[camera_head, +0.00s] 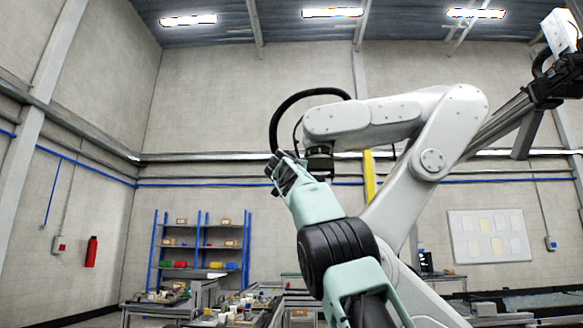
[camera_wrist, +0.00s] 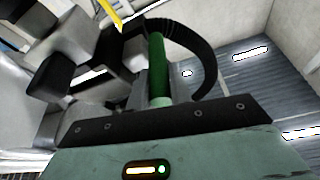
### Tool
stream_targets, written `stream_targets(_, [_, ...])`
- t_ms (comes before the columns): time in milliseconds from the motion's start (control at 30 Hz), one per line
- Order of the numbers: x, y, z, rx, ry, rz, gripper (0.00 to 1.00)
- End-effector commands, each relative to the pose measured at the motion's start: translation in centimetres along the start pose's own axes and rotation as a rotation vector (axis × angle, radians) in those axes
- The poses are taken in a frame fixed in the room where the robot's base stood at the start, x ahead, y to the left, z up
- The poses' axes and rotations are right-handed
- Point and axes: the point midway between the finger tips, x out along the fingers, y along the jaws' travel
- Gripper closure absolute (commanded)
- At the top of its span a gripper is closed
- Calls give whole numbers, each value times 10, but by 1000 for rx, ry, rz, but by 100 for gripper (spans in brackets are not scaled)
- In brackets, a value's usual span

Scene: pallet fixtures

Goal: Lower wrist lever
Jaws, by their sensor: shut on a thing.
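The wrist lever is a green rod (camera_wrist: 157,65) in the middle of the wrist view, standing up from my gripper (camera_wrist: 158,92), which is shut on it. Its lower end is paler green. Grey and black blocks crowd close to its left. In the head view my gripper (camera_head: 284,170) is raised, its dark fingers close to the wrist (camera_head: 318,160) of a large pale grey robot arm (camera_head: 375,118). The lever cannot be made out there.
A black hose (camera_wrist: 207,50) arches just right of the lever and also loops above the grey arm's wrist (camera_head: 290,102). Blue shelving (camera_head: 206,221) and cluttered benches (camera_head: 160,308) stand far behind. Open air lies left of my gripper. A red extinguisher (camera_head: 91,252) hangs on the left wall.

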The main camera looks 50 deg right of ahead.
Motion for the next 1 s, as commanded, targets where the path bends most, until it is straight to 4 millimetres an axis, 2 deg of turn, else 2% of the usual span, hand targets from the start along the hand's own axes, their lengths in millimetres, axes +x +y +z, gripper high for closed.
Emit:
stream_targets(200, [0, 0, 0, -1, -1, -1, 100])
stream_targets(233, [0, 0, 0, -1, -1, -1, 71])
stream_targets(300, [0, 0, 0, -1, -1, -1, 58])
stream_targets(667, [-4, 0, 2, 0, 0, -1, 58])
stream_targets(867, [-27, 0, 5, 2, 0, -2, 58])
stream_targets(1000, [-50, 0, 7, 2, 0, -3, 58])
